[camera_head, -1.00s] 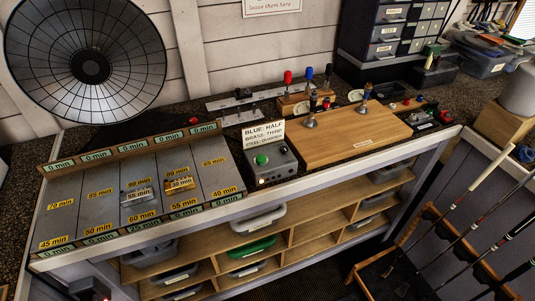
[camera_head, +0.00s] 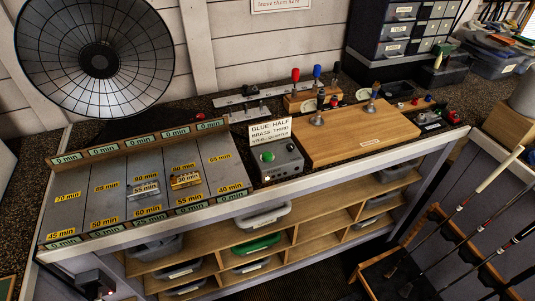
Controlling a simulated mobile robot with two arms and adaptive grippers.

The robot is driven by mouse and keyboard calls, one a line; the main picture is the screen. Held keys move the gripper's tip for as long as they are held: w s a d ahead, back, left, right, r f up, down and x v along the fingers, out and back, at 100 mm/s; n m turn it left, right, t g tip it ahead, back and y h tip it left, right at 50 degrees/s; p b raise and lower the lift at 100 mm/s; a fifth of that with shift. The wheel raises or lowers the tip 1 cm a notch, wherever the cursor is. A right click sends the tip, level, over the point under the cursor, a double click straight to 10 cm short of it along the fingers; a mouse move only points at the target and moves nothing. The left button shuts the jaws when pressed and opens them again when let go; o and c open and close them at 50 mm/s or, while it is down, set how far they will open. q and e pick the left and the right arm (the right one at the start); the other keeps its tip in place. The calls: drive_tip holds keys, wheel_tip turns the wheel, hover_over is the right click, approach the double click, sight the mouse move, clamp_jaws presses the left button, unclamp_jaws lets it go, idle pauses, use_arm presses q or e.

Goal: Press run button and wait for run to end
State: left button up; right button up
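A grey control box (camera_head: 277,165) with a round green button (camera_head: 268,157) on its top stands at the front of the bench. A sign (camera_head: 270,131) behind it reads "BLUE: HALF, BRASS: THIRD, STEEL: QUARTER". Left of it is a sloped grey board (camera_head: 74,210) split into several lanes with minute labels. The labels along the board's top edge read 0 min. Neither of my grippers is in view, and nothing touches the button.
A wooden board (camera_head: 365,138) with upright metal fittings lies right of the box. Red, blue and black-topped posts stand in a small wooden block (camera_head: 299,103) behind. A large round dish (camera_head: 55,45) stands at the back left. Golf clubs lean in a wooden rack (camera_head: 376,274) at right.

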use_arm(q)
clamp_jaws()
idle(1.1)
